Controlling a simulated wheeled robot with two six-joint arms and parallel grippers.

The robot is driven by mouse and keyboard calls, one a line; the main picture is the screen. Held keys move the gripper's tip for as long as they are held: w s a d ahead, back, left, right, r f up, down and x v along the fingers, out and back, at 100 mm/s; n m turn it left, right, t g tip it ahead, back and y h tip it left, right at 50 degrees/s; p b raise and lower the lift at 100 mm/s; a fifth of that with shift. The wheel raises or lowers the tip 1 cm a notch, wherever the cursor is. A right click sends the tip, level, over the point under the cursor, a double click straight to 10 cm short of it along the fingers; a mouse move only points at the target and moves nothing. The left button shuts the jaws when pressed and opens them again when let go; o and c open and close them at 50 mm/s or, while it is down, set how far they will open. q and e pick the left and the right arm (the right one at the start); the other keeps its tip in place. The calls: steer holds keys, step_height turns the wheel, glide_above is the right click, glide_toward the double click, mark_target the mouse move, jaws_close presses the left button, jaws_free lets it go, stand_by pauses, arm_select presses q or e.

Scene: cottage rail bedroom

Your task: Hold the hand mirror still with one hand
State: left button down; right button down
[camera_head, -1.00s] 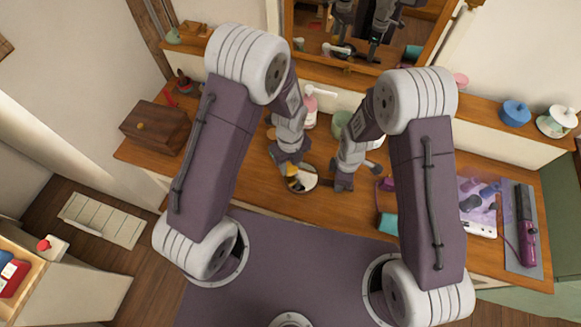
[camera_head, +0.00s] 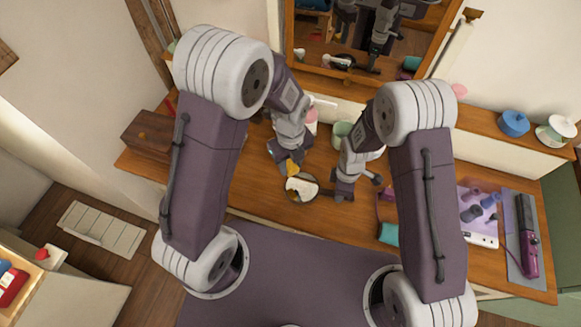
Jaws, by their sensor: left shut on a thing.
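The hand mirror (camera_head: 301,187), round with a dark rim and a pale face, shows low over the middle of the wooden dressing table (camera_head: 262,195). My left gripper (camera_head: 290,167) is just behind the mirror, shut on a small yellow-orange thing (camera_head: 292,169); a small gap shows between that thing and the mirror. My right gripper (camera_head: 338,191) is at the mirror's right side, where the handle would be. Its fingers and the handle are largely hidden, so I cannot tell its grip.
A wooden box (camera_head: 147,136) stands at the left. A green cup (camera_head: 343,129) is behind my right gripper. A teal item (camera_head: 389,233), a lilac tray (camera_head: 480,212) and a purple styling tool (camera_head: 527,235) lie at the right. The large wall mirror (camera_head: 365,40) stands behind.

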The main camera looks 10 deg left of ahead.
arm_select(q)
steer(key=shift+f, duration=0.1)
stand_by(0.4)
glide_above(292, 186)
step_height(292, 186, down, 6)
steer(key=shift+a+f, duration=0.1)
steer(key=shift+f, duration=0.2)
steer(key=shift+f, duration=1.05)
stand_by(0.5)
